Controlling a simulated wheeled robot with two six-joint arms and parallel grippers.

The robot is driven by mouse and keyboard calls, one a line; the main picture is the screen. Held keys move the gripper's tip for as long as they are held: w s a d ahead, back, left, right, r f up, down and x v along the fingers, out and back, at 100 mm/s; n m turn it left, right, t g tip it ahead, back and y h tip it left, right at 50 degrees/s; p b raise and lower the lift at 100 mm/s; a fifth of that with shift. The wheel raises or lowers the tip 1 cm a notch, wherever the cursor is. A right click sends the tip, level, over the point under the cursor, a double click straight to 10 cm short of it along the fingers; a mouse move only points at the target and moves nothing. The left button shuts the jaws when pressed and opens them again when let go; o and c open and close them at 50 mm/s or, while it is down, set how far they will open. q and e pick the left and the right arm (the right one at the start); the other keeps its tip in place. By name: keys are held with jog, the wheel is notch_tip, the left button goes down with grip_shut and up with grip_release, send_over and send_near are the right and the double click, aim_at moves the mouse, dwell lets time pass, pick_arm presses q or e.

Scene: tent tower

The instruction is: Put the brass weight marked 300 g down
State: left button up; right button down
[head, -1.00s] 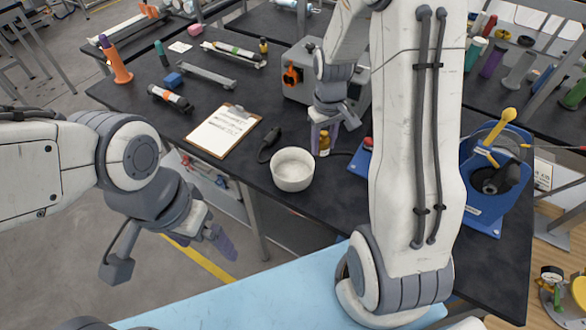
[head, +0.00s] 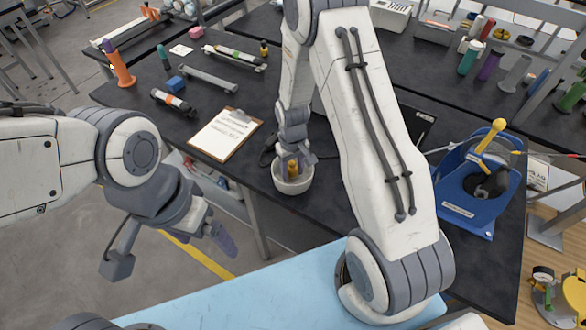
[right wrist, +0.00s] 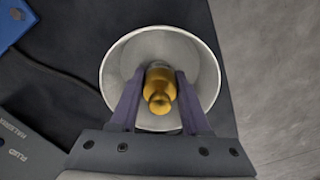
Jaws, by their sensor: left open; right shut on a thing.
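The brass weight (right wrist: 160,88) is held between the fingers of my right gripper (right wrist: 160,92), which is shut on it. In the right wrist view the weight appears over the inside of the white bowl (right wrist: 206,80). In the head view the weight (head: 293,170) shows at the bowl (head: 294,188), with my right gripper (head: 293,160) coming down from above. I cannot tell whether the weight touches the bowl's floor. Its marking is not readable. My left gripper (head: 170,248) is open and empty, left of the dark table (head: 240,192) and away from the bowl.
A clipboard (head: 225,136) lies left of the bowl. A blue device with a yellow lever (head: 466,208) stands at the right. Tubes and small blocks, including a blue block (head: 176,84), lie at the back left. The table's front edge is close to the bowl.

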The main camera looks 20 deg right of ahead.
aim_at(292, 163)
jog(key=shift+f, duration=0.1)
jog(key=shift+c, duration=1.8)
grip_release()
notch_tip(292, 163, up, 12)
jog(key=shift+f+b, duration=0.1)
jog(key=shift+b, duration=1.1)
jog(key=s+a+r+n, duration=0.3)
jog(key=s+a+r, duration=0.2)
jog(key=s, duration=0.7)
jog(key=s+a+r+n+y, duration=0.1)
jog(key=s+a+r+n, duration=0.2)
jog(key=s+a, duration=0.6)
jog(key=s+r, duration=0.1)
jog(key=s, duration=0.1)
jog(key=shift+s+r, duration=0.35)
jog(key=shift+r, duration=0.05)
